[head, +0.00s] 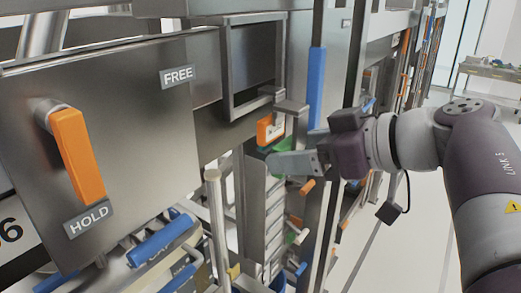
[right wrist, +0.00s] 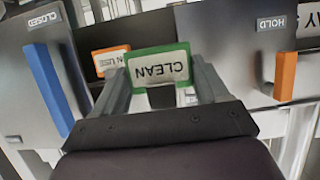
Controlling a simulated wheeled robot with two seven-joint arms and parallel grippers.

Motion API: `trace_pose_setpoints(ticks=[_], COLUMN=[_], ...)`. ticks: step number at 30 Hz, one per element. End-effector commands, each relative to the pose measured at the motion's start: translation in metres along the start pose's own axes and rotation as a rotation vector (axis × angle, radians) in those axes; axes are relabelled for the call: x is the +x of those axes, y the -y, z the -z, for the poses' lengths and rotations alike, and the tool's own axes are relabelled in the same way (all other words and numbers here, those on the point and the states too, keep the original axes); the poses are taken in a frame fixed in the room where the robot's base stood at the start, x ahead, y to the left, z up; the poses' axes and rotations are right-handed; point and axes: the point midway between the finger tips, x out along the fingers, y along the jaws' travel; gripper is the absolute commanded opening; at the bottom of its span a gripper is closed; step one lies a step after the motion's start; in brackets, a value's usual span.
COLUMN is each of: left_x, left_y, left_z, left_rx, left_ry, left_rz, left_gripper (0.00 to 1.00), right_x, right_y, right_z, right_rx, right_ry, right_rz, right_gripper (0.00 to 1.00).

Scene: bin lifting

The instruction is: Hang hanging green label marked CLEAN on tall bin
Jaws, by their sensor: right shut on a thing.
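My right gripper (head: 280,160) reaches in from the right in the head view, shut on the green label (head: 280,145), which is mostly hidden by the fingers there. In the right wrist view the green-framed label (right wrist: 160,68) shows clearly between the fingers, with the word CLEAN upside down in the picture. Behind it is an orange-framed label (right wrist: 110,58), which in the head view (head: 265,131) is just left of and above my fingertips, on the steel frame. I cannot tell for sure which part is the tall bin. My left gripper is not in view.
A steel panel with an orange handle (head: 77,155) and signs FREE (head: 177,76) and HOLD (head: 88,221) fills the left. A blue handle (head: 316,85) stands behind my gripper. Rails and posts crowd the space below it. Open floor (head: 420,240) lies at the right.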

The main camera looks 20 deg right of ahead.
Motion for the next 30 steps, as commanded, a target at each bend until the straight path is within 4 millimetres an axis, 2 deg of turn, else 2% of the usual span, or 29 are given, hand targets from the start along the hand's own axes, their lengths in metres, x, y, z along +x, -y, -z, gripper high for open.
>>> trace_pose_setpoints(ticks=[1,6,12,17,26,30], left_x=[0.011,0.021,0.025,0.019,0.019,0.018], left_y=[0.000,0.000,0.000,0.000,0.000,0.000], left_z=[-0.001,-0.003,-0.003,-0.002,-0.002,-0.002], left_rx=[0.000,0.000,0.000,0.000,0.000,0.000], left_ry=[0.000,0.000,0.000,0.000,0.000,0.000], left_rz=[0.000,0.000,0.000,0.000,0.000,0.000], left_gripper=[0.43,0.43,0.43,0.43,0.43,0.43], right_x=[-0.013,-0.053,-0.079,-0.087,-0.087,-0.099], right_y=[-0.003,-0.002,-0.001,0.000,0.000,-0.001], right_z=[-0.012,-0.026,-0.033,-0.028,-0.029,-0.033], right_rx=[0.002,0.001,-0.001,-0.001,-0.001,0.001], right_ry=[0.000,0.000,0.000,-0.001,0.000,0.001], right_rz=[-0.014,-0.009,-0.003,0.000,0.001,-0.002], right_gripper=[0.50,0.50,0.50,0.50,0.50,0.50])
